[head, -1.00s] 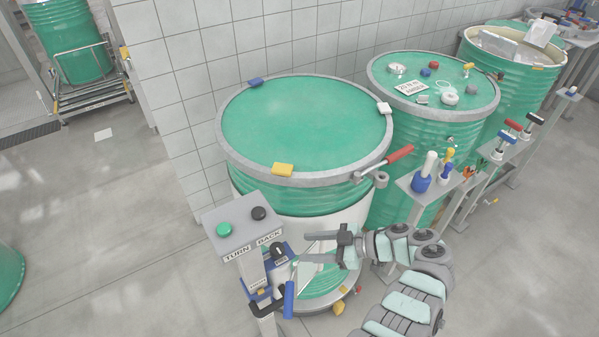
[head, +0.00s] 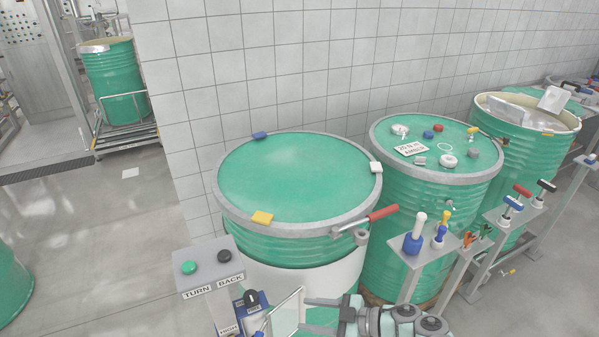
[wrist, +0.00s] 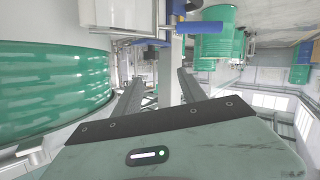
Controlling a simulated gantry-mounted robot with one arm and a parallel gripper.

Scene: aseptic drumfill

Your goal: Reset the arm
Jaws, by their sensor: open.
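My gripper (head: 322,316) shows at the bottom of the head view, in front of the closed green drum (head: 300,172) and right of the control post. Its lower parts and the rest of the arm are cut off by the frame edge. In the wrist view my gripper (wrist: 160,88) has its two grey fingers spread apart, with nothing held between them. A grey post with a blue handle (wrist: 185,24) stands beyond the fingers there. A green drum wall (wrist: 50,85) fills the left of the wrist view.
The control box (head: 208,267) with green and black buttons stands left of my gripper. A tool stand (head: 425,252) with several handled tools is to the right. The second drum (head: 432,190) carries small parts on its lid. Open floor (head: 110,220) lies at left.

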